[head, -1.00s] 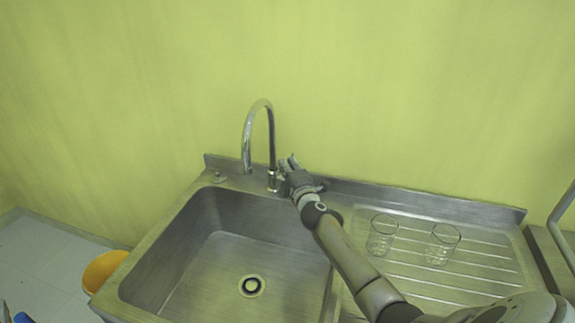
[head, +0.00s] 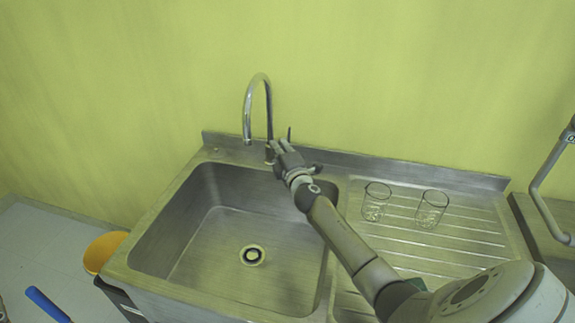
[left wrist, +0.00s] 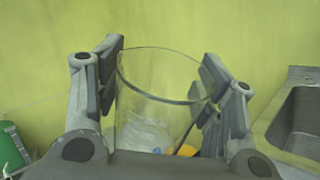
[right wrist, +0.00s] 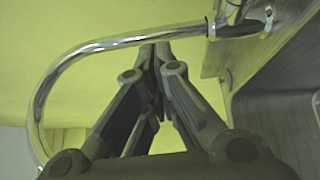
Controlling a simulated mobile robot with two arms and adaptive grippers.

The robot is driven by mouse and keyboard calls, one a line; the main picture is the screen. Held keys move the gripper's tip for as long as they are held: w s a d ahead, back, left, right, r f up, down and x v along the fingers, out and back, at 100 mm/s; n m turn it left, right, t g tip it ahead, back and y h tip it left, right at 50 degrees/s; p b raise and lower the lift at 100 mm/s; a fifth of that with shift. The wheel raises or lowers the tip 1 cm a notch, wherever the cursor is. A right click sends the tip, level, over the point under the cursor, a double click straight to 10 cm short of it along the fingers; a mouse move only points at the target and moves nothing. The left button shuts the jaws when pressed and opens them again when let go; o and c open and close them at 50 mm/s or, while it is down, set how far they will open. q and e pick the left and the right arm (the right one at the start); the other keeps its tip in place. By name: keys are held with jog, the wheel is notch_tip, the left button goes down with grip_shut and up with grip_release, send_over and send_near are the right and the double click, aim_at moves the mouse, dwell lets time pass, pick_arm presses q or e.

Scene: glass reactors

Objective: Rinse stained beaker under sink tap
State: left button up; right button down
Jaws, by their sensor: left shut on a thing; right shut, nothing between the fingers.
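A clear glass beaker (left wrist: 155,105) is between the fingers of my left gripper (left wrist: 160,90) in the left wrist view, with a cloudy whitish patch near its bottom. My left gripper is shut on it and I do not make it out in the head view. My right gripper (head: 283,150) is shut and empty beside the base of the chrome tap (head: 248,110). The tap's curved spout also shows in the right wrist view (right wrist: 90,50). I see no water under the spout. The steel sink basin (head: 205,245) is empty, with a round drain.
Two clear glass beakers (head: 374,207) (head: 431,212) stand on the ridged draining board (head: 480,240) right of the basin. An orange bucket (head: 100,252) is on the floor at the left. A blue rod-like thing (head: 48,304) shows at the lower left. A wall stands behind the tap.

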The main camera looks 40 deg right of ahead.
jog(key=d+v, duration=0.1)
jog(key=v, duration=0.6)
jog(key=shift+s+f+b, duration=0.25)
jog(key=shift+s+b, duration=0.1)
jog(key=shift+s, duration=0.1)
jog(key=shift+a, duration=0.2)
